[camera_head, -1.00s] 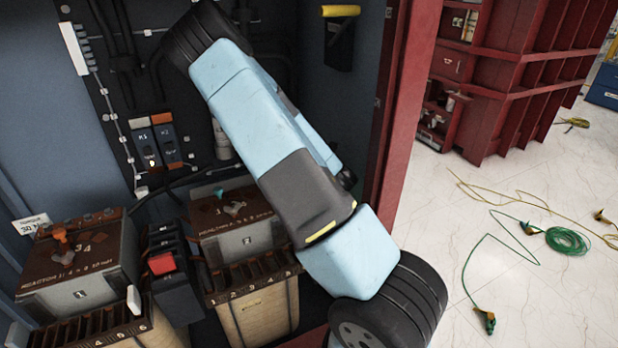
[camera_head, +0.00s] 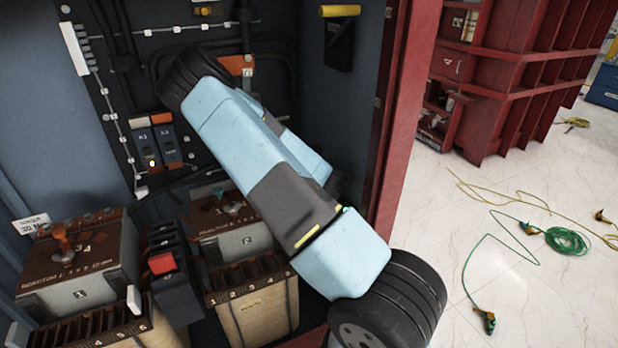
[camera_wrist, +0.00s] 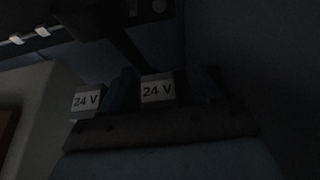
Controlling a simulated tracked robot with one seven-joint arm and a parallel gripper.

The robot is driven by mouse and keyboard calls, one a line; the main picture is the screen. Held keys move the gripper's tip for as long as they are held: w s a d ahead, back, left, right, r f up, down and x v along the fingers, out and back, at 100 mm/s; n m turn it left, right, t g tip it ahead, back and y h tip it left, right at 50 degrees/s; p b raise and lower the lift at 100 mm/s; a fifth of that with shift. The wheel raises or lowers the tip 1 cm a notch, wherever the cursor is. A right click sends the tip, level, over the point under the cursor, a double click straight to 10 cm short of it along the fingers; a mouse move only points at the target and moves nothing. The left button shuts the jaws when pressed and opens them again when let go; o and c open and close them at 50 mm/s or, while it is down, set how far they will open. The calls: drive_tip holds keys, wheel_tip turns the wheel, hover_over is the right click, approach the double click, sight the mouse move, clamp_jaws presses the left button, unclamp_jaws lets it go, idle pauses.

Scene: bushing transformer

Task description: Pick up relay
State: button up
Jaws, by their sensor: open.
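In the dark wrist view, my gripper (camera_wrist: 163,88) shows as two bluish fingers rising from a dark band and a pale blue body. The fingers are apart and open. A block with a white "24 V" label (camera_wrist: 157,91), which looks like a relay, shows between the fingers; I cannot tell how deep it lies or whether they touch it. A second block labelled "24 V" (camera_wrist: 86,100) is left of the left finger. In the head view, my arm hides the gripper and these blocks.
In the head view, a black module with a red button (camera_head: 162,263) stands between two brown-topped boxes, one left (camera_head: 78,262) and one right (camera_head: 232,222). Switches (camera_head: 158,144) and cables line the back panel. The red cabinet edge (camera_head: 402,110) is right of my arm. Cables lie on the floor.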

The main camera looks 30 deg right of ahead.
drive_tip(key=shift+w+f, duration=0.25)
drive_tip(key=shift+w, duration=0.35)
drive_tip(key=shift+c, duration=0.2)
drive_tip(key=c, duration=1)
drive_tip(key=shift+r, duration=0.1)
